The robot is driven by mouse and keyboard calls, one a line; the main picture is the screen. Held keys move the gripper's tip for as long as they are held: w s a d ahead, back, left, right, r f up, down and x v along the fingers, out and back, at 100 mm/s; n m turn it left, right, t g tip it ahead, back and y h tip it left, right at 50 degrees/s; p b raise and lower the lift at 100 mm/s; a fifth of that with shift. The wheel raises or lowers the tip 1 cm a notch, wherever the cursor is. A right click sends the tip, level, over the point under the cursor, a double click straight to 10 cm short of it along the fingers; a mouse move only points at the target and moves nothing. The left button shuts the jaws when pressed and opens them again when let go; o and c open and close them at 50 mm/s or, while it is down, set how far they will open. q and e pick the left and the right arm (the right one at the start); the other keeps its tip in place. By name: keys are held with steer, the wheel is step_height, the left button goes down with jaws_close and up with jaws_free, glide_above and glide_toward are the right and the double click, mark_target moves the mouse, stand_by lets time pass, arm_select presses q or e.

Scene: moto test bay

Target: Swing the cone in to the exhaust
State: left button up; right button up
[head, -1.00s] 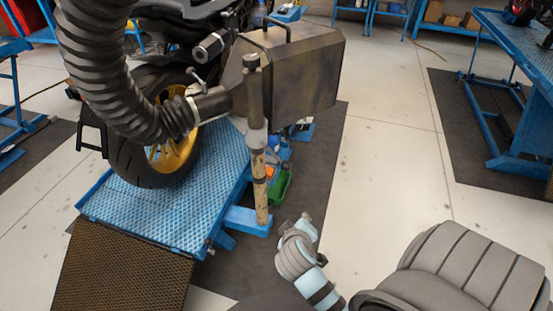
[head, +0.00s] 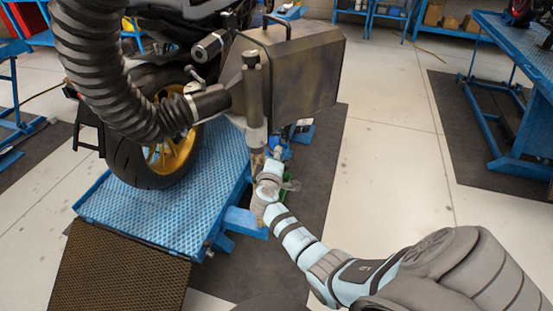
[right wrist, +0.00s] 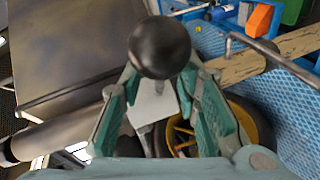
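A large dull metal hood (head: 295,75), seemingly the cone, hangs on an upright post (head: 253,95) beside the motorcycle's rear wheel. A ribbed dark hose (head: 90,75) joins it through a short pipe (head: 208,102). A short silver cylinder with a dark end, apparently the exhaust (head: 211,45), sits just left of the hood, apart from it. My right gripper (head: 265,165) is at the post's lower part, below the hood. In the right wrist view, its open fingers (right wrist: 160,80) are at a black ball knob (right wrist: 160,47); contact is unclear. My left gripper is not in view.
The motorcycle's rear wheel (head: 140,165) stands on a blue lift platform (head: 195,185) with a brown mesh ramp (head: 120,270). Another blue bench (head: 515,70) is at the right. The floor between is clear.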

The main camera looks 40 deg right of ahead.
steer(key=shift+w+d+f, duration=0.2)
steer(key=shift+w+d, duration=0.25)
steer(key=shift+c, duration=0.4)
jaws_close()
